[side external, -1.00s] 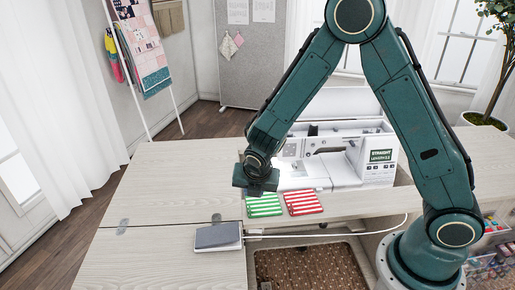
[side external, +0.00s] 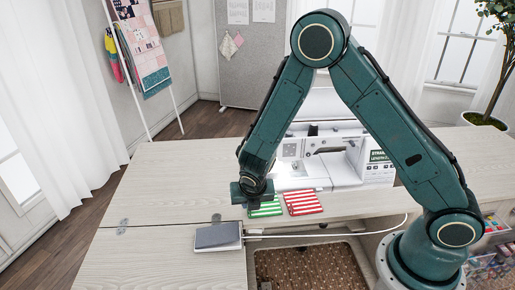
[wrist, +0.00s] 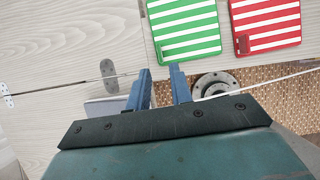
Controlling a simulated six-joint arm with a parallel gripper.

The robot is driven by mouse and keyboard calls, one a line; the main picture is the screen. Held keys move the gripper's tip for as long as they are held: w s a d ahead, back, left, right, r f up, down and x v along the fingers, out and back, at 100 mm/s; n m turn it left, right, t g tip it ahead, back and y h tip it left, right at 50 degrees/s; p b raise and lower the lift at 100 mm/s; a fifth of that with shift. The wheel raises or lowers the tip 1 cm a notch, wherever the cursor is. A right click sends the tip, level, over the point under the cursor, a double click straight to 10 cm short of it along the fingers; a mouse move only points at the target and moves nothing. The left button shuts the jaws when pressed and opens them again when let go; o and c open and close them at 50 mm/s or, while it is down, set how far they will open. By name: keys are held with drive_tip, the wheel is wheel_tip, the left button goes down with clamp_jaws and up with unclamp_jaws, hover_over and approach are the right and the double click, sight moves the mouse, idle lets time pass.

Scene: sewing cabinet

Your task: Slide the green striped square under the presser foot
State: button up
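The green striped square (side external: 265,208) lies flat on the cabinet top in front of the sewing machine (side external: 325,160). It also shows in the wrist view (wrist: 183,30), just beyond my fingers. My gripper (side external: 255,200) is over the left edge of the green square in the side view and hides part of it. In the wrist view my gripper's two blue fingers (wrist: 160,75) are apart with nothing between them. They appear short of the green square's near edge. The presser foot is too small to make out in the side view.
A red striped square (side external: 303,203) lies just right of the green one. A dark-screened device (side external: 218,236) with a white cable (side external: 330,234) sits at the front left. An opening with a brown patterned floor (side external: 310,267) lies in front. The left tabletop (side external: 160,190) is clear.

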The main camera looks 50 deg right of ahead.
sight(251, 216)
drive_tip(key=shift+x, duration=2.45)
drive_tip(key=shift+c, duration=0.4)
clamp_jaws()
drive_tip(key=shift+r, duration=0.1)
drive_tip(key=shift+r, duration=2.4)
drive_tip(key=shift+d, duration=0.1)
